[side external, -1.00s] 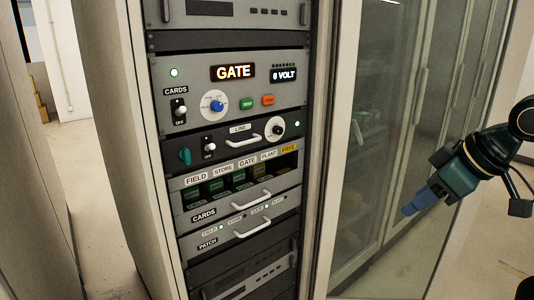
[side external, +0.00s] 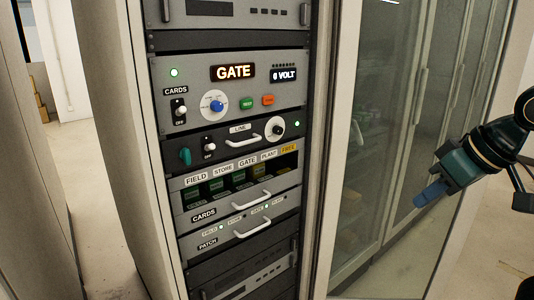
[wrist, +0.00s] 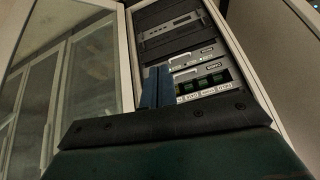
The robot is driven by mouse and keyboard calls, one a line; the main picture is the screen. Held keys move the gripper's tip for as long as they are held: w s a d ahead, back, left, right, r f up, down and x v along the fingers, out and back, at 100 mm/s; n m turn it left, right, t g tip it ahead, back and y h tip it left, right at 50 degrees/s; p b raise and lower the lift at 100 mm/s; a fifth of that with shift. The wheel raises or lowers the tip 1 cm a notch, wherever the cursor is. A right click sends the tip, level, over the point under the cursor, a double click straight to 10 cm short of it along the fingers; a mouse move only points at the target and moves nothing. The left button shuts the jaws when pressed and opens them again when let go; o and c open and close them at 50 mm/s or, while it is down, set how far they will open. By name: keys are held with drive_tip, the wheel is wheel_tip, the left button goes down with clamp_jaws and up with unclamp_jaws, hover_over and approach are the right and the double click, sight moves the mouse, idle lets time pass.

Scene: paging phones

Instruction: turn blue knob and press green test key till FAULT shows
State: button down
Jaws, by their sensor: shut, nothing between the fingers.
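The blue knob (side external: 217,106) sits on a round white dial on the upper grey panel of the rack. Its pointer is too small to read. The green test key (side external: 246,103) is just right of the knob. The lit display (side external: 233,72) above them reads GATE. My gripper (side external: 418,203) is right of the rack, in front of the glass door and well apart from the panel. Its blue fingers are shut and empty. They also show in the wrist view (wrist: 156,86), with part of the rack behind them; I cannot make out the knob or key there.
An orange key (side external: 268,100) is right of the green one. A CARDS switch (side external: 179,108) is left of the knob. A panel with handle and dials (side external: 240,140) and a card bay (side external: 240,178) lie below.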

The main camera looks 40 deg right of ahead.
drive_tip(key=w+a+r+m+t, duration=0.1)
drive_tip(key=w+r+m, duration=0.3)
drive_tip(key=w, duration=0.6)
drive_tip(key=w+a+r+m+t, duration=0.1)
drive_tip(key=w+r+m+t, duration=0.2)
drive_tip(key=w, duration=0.8)
drive_tip(key=w+a+r+m+t, duration=0.1)
drive_tip(key=w+r+m, duration=0.5)
drive_tip(key=w+m, duration=0.3)
drive_tip(key=shift+w+r+t, duration=0.3)
drive_tip(key=shift+w+t, duration=0.1)
drive_tip(key=shift+w, duration=0.55)
approach(247, 99)
wheel_tip(247, 99, down, 4)
drive_tip(key=w, duration=0.3)
drive_tip(key=shift+w+f, duration=0.1)
drive_tip(key=shift+w, duration=0.9)
drive_tip(key=shift+w, duration=0.85)
